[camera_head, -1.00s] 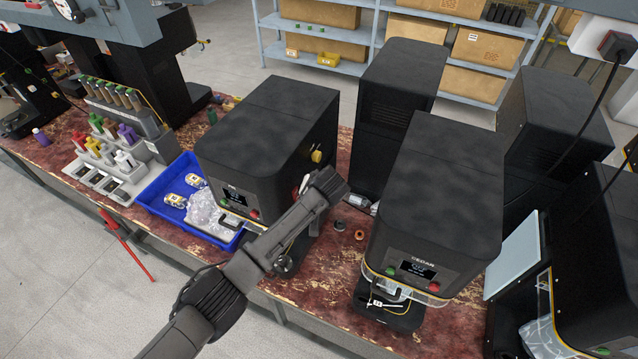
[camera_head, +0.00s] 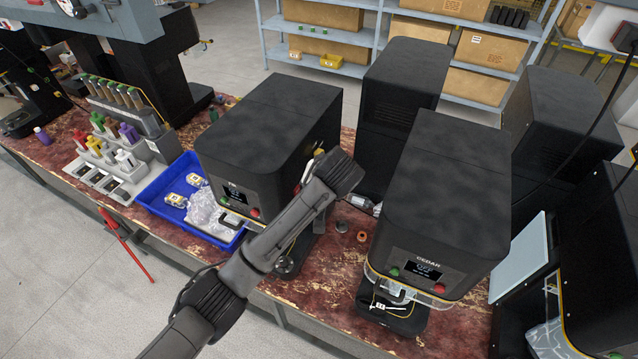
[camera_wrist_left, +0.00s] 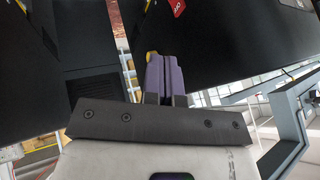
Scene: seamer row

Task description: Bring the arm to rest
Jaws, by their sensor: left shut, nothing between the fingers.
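My left arm comes in from the bottom left in the head view and reaches up across the bench, its end in front of the right side of a black machine (camera_head: 265,125). The left gripper is mostly hidden behind the arm there. In the left wrist view the left gripper (camera_wrist_left: 164,76) shows its two purple fingers pressed together, with nothing held between them. Dark machine bodies stand on both sides of the fingers. My right gripper is not in view.
A second black machine marked CEDAR (camera_head: 440,190) stands right of the arm. A blue tray (camera_head: 157,208) with clear bags is left of it. A rack of colored bottles (camera_head: 125,165) stands further left. Bench (camera_head: 315,275) between the machines is partly clear.

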